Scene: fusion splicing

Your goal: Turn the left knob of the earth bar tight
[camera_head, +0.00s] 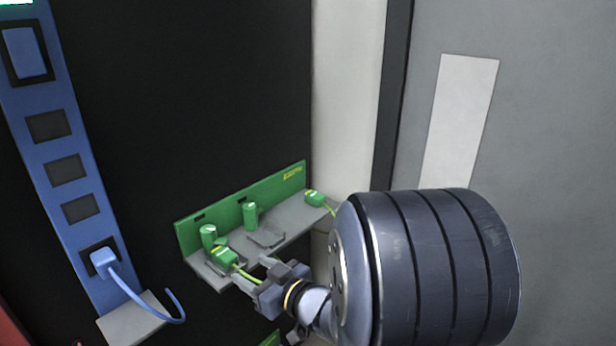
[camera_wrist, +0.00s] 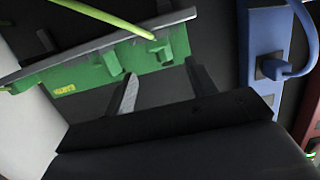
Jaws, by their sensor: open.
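The earth bar is a green back plate (camera_head: 272,190) with a grey shelf, low in the middle of the head view. Its left knob (camera_head: 208,235) is a green upright cylinder with a pale mark on top. A second green knob (camera_head: 250,214) stands to its right. A green cable lug (camera_head: 224,256) with a yellow-green cable lies just in front of the left knob. My gripper (camera_head: 252,272) is open in front of and below the shelf's left part, apart from the left knob. In the wrist view, its two fingers (camera_wrist: 163,82) are spread with nothing between them, and the bar's green plate (camera_wrist: 90,76) appears beyond.
Another green lug (camera_head: 314,198) with a cable sits at the bar's right end. A blue panel (camera_head: 62,150) with a plugged light-blue connector (camera_head: 103,259) and loose cable stands to the left. A green edge (camera_head: 270,339) shows lower down. A pale post (camera_head: 345,100) rises to the right.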

